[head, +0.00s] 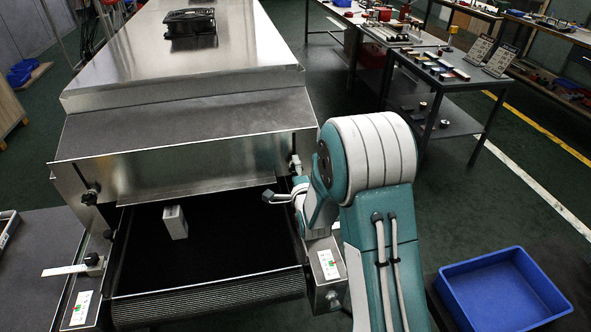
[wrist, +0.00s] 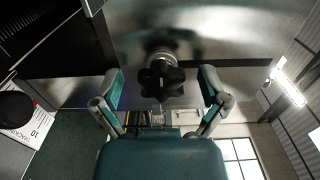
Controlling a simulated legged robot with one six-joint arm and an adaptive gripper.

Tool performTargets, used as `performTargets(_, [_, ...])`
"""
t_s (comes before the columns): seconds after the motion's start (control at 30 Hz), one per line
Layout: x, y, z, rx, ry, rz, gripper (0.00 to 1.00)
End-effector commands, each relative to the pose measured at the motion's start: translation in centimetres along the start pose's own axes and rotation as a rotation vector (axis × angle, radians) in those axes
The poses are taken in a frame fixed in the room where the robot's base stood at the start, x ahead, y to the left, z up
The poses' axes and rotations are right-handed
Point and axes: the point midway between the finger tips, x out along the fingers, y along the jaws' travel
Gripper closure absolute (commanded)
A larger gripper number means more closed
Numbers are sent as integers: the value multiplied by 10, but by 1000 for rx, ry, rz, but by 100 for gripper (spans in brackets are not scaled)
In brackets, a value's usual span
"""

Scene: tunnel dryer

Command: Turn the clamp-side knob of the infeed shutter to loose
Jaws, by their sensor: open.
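The infeed shutter (head: 215,168) is a bright metal plate across the dryer mouth. A dark knob (head: 90,196) sits at its left end, and a smaller-looking knob (head: 295,163) shows at its right end, near my arm. In the wrist view a black lobed knob (wrist: 160,80) on a metal collar faces my gripper. My gripper (wrist: 160,88) is open, with one finger on each side of this knob and visible gaps to both. In the head view my gripper (head: 279,197) is partly hidden by my arm near the shutter's right end. I cannot read the knob's setting.
A light box-shaped block (head: 175,222) stands on the black belt (head: 215,262). A ruler-like bar with a dark clamp (head: 93,261) is on the left rail. A placarded box (head: 327,264) is below my arm. A blue bin (head: 503,288) lies at the right.

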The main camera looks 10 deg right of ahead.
Motion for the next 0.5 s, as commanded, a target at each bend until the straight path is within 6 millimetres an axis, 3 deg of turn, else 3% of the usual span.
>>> performTargets(0.1, [0,0,0,0,0,0,11])
performTargets(0.27, [0,0,0,0,0,1,82])
performTargets(0.3, [0,0,0,0,0,1,89])
performTargets(0.5, [0,1,0,-1,0,3,89])
